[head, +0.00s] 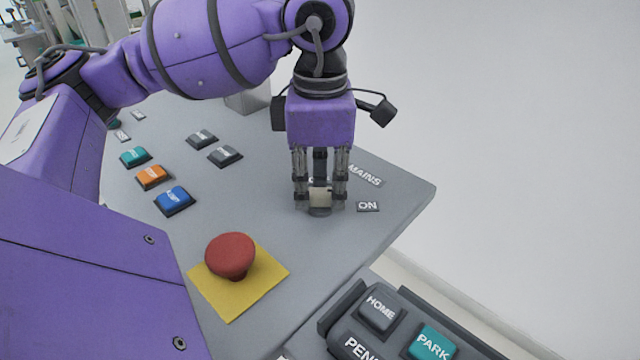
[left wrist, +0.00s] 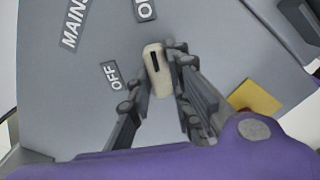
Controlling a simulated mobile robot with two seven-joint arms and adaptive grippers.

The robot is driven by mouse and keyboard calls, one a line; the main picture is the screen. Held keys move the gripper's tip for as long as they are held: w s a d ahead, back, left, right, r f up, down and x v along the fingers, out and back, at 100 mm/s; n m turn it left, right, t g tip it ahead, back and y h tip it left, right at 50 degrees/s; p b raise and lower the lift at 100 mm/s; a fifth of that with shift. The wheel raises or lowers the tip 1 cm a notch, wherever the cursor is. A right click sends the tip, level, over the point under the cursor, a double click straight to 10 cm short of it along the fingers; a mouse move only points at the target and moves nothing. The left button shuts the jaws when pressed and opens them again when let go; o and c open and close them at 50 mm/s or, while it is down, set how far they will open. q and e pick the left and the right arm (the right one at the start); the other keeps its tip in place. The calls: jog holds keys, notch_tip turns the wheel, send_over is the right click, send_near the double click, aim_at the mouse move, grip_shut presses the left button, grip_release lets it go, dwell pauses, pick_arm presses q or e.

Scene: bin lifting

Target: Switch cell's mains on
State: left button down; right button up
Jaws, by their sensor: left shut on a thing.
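The mains switch is a cream knob (head: 320,198) with a dark base on the sloping grey panel (head: 390,215). My left gripper (head: 320,200) points down and is shut on this knob. In the left wrist view, the knob (left wrist: 159,82) sits between the fingers, and its black mark lies near the upper end, pointing roughly towards the cut-off label (left wrist: 145,9) at the top edge. The OFF label (left wrist: 113,75) is left of the knob. The ON label (head: 367,206) is right of it in the head view, and the MAINS label (head: 364,175) is behind. My right gripper is out of view.
A red mushroom button (head: 230,255) on a yellow plate (head: 238,292) stands nearer on the panel. Teal (head: 135,157), orange (head: 152,176) and blue (head: 174,200) buttons lie left, with grey buttons (head: 224,155) behind. A pendant with HOME (head: 379,308) and PARK (head: 432,344) keys is at lower right.

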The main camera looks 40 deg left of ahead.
pick_arm(q)
jog(key=c, duration=1.6)
grip_release()
